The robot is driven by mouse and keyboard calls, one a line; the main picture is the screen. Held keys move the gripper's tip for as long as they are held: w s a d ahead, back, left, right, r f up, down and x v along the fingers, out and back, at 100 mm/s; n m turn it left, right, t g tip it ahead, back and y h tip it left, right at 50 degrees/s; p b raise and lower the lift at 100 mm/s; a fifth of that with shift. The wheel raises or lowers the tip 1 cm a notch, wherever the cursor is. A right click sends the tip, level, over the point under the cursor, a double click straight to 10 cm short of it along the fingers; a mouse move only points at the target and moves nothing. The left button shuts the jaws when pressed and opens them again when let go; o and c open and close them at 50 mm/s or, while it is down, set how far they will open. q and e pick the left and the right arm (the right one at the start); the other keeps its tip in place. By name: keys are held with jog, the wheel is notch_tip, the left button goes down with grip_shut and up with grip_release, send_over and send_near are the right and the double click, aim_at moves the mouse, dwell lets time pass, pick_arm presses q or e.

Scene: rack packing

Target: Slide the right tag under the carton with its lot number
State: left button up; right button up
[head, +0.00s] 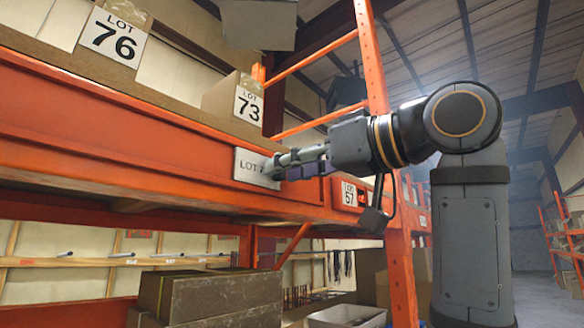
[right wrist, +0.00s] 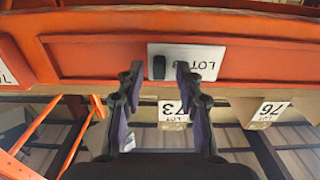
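A white tag (head: 250,166) reading "LOT 7" and a digit I cannot make out sits against the orange shelf beam, below the carton marked LOT 73 (head: 226,98). In the right wrist view the tag (right wrist: 205,56) has a black grip (right wrist: 158,67) on its face. My right gripper (head: 283,166) is right in front of the tag. In the right wrist view its two fingers (right wrist: 157,78) are apart, one on each side of the black grip, with gaps between; it is open. A carton marked LOT 76 (head: 88,52) stands further left. My left gripper is not in view.
The orange beam (head: 130,135) runs along the rack below the cartons. Brown boxes (head: 225,297) and a grey bin (head: 345,316) are below. An aisle opens at the right.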

jog(key=v, duration=1.2)
jog(key=shift+a, duration=0.1)
